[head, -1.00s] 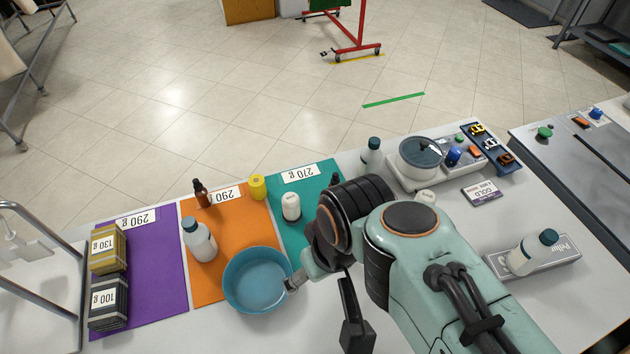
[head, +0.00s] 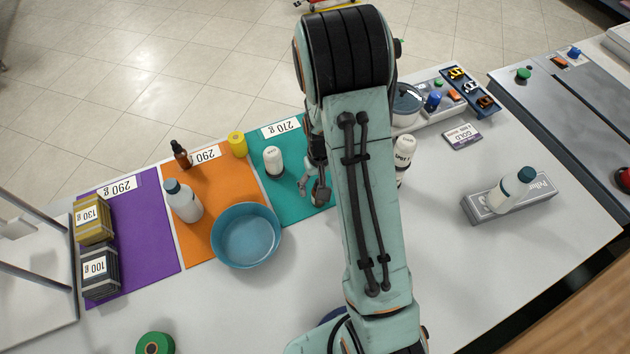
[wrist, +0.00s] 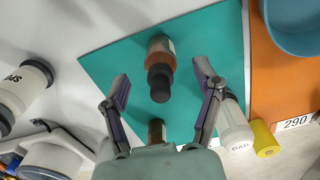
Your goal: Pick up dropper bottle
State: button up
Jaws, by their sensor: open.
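In the wrist view an amber dropper bottle (wrist: 161,47) with a black top stands on the teal mat (wrist: 105,62). My gripper (wrist: 161,84) is open, with one finger on each side of the bottle's black top and nothing held. A second amber bottle (wrist: 157,130) shows nearer the gripper's base, partly hidden by it. In the head view my gripper (head: 313,186) is over the teal mat, with a brown bottle (head: 321,198) beside it, partly covered. Another dropper bottle (head: 181,155) stands on the orange mat (head: 226,184).
A white bottle (head: 273,160) stands left of my gripper. A blue bowl (head: 246,236) and a yellow item (head: 238,144) are on or beside the orange mat. A white container (head: 404,151) is right of my arm. The front of the table is mostly clear.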

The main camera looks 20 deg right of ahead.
jog(key=shift+f, duration=2)
grip_shut()
jog(key=shift+r, duration=0.1)
notch_tip(320, 180, up, 10)
jog(key=shift+f, duration=0.1)
